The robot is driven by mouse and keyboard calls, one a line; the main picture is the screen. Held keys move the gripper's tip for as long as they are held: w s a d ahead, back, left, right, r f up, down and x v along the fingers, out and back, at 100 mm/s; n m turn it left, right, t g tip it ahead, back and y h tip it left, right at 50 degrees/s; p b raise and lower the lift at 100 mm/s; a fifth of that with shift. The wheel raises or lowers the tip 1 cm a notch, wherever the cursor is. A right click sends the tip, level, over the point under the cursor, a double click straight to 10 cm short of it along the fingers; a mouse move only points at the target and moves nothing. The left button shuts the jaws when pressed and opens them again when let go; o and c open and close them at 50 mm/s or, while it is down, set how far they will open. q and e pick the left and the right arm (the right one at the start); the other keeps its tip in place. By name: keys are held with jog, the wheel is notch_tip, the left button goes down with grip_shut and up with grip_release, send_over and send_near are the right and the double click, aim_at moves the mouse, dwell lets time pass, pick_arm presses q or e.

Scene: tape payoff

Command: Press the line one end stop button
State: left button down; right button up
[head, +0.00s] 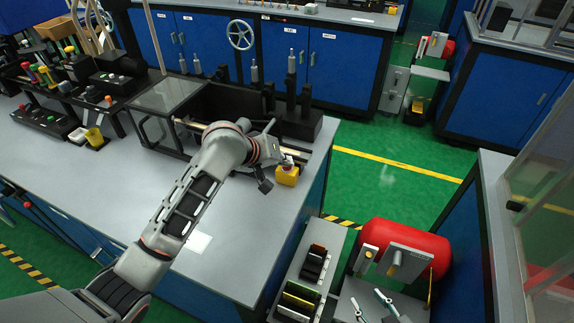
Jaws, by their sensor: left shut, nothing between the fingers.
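A small yellow box (286,178), which looks like the stop button's housing, stands near the right end of the grey bench (120,195). My left arm reaches across the bench from the lower left. My left gripper (285,160) is shut and empty, with its fingertips at the top of the yellow box. The button on top is hidden by the gripper, and I cannot tell whether the fingertips touch it. My right gripper is not in view.
A dark machine with a clear cover (168,95) stands just behind my arm. Racks of coloured knobs (65,85) fill the bench's left end. The bench's front surface is mostly clear.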

aim_at(285, 168)
pick_arm(q)
jog(key=shift+r, duration=0.5)
jog(key=shift+r, duration=2.95)
